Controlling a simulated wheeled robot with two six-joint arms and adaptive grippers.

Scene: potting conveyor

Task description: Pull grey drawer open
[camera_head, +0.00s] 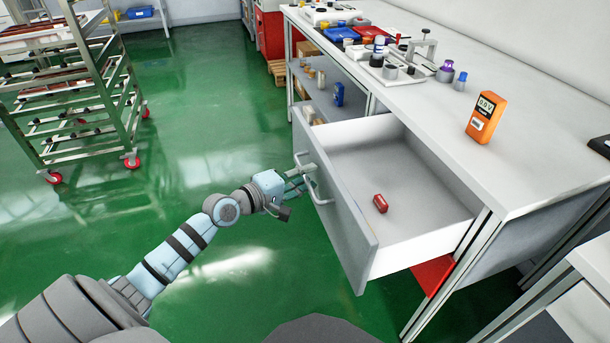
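The grey drawer (345,222) stands pulled out from the white workbench, its white inside in view. A small red object (380,203) lies on the drawer floor. The drawer's front carries a light handle (320,190). My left gripper (302,181) is at the handle, its fingers reaching to it from the left. The fingers are small and partly overlap the handle, so I cannot tell whether they are closed on it. My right gripper is not in view.
The workbench (540,150) holds an orange meter (486,117) and several small parts and fixtures. A wheeled metal rack (75,100) stands at the upper left. A red part (433,274) shows below the drawer. The green floor (200,110) left of the drawer is clear.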

